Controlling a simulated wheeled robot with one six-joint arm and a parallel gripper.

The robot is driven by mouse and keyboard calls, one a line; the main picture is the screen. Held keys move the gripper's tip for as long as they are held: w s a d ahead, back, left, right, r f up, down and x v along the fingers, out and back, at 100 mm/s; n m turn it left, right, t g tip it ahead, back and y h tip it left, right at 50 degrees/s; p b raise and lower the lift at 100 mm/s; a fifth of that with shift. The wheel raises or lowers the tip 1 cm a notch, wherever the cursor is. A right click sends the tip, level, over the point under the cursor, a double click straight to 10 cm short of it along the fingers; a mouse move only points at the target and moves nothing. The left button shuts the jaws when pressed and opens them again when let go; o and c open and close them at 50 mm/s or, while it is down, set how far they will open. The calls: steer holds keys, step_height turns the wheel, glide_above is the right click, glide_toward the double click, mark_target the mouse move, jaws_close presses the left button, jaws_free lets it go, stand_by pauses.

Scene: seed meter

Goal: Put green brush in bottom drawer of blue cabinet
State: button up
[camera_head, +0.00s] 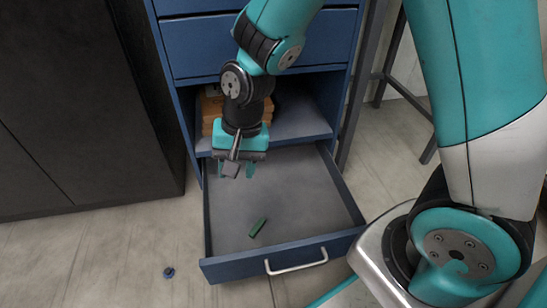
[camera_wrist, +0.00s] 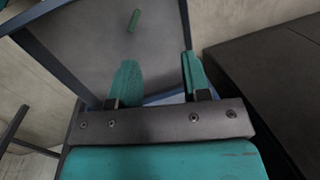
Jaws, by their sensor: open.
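The green brush (camera_head: 257,228) lies on the floor of the open bottom drawer (camera_head: 290,198), close to its front panel. It also shows small in the wrist view (camera_wrist: 134,20), beyond my fingers. The blue cabinet (camera_head: 205,45) stands behind, with its bottom drawer pulled far out. My gripper (camera_head: 237,170) is above the back part of the drawer, apart from the brush. In the wrist view its two teal fingers (camera_wrist: 158,78) are spread with nothing between them.
An open shelf above the drawer holds a brown box (camera_head: 212,108). A dark cabinet (camera_head: 75,110) stands at left. A small blue object (camera_head: 169,272) lies on the floor left of the drawer. A dark stool frame (camera_head: 385,75) stands at right.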

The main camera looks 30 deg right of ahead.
steer(key=s+r+n+y, duration=0.1)
steer(key=s+r+n, duration=1)
steer(key=s+r, duration=0.3)
steer(key=shift+s+d+r+n+y, duration=0.15)
steer(key=shift+s+r+n+y, duration=0.25)
steer(key=shift+r, duration=0.1)
